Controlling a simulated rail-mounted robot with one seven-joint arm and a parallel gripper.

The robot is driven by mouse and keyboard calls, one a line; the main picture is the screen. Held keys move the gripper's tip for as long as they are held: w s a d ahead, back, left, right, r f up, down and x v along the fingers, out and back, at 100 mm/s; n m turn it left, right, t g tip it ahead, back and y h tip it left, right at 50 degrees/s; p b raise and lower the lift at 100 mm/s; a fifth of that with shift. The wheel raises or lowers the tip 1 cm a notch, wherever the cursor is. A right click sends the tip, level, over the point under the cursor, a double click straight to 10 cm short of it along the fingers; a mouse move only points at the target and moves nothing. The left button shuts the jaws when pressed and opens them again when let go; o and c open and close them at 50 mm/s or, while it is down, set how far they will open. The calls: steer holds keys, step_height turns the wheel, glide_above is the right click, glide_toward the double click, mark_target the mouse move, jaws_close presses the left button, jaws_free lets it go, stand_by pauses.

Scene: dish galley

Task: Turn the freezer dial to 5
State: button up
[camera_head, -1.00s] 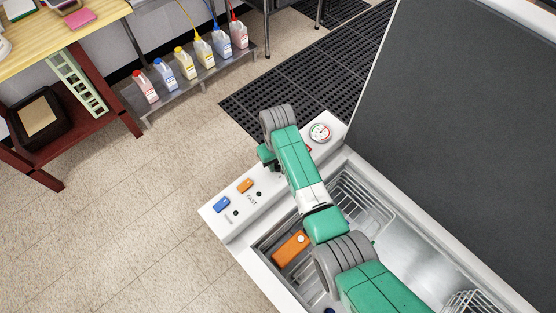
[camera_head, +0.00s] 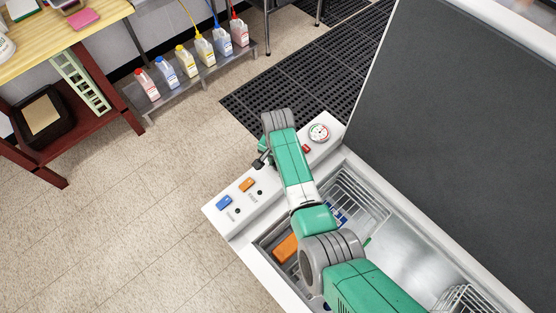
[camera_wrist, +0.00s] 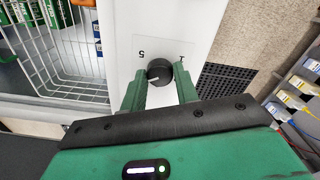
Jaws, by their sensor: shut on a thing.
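The freezer dial (camera_wrist: 159,72) is a round black knob with a short white mark, on the white control panel (camera_wrist: 120,38). In the wrist view the mark points left and slightly down. A printed 5 (camera_wrist: 141,54) shows upside down at upper left of the dial and a 1 (camera_wrist: 181,58) at upper right. My gripper (camera_wrist: 158,76) has its two green fingers on either side of the dial, shut on it. In the head view my arm hides the dial, and only part of my gripper (camera_head: 262,161) shows at the panel's outer edge.
The panel also carries a blue switch (camera_head: 224,202), an orange switch (camera_head: 246,185) and a round gauge (camera_head: 319,133). The freezer's dark lid (camera_head: 455,130) stands open. Below my arm are a wire basket (camera_head: 355,200) and an orange item (camera_head: 286,248).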

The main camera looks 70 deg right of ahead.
steer(key=m, duration=1.2)
steer(key=shift+m, duration=0.3)
stand_by(0.4)
steer(key=o, duration=1)
step_height(320, 180, up, 8)
steer(key=shift+f+p, duration=0.1)
steer(key=shift+p, duration=0.3)
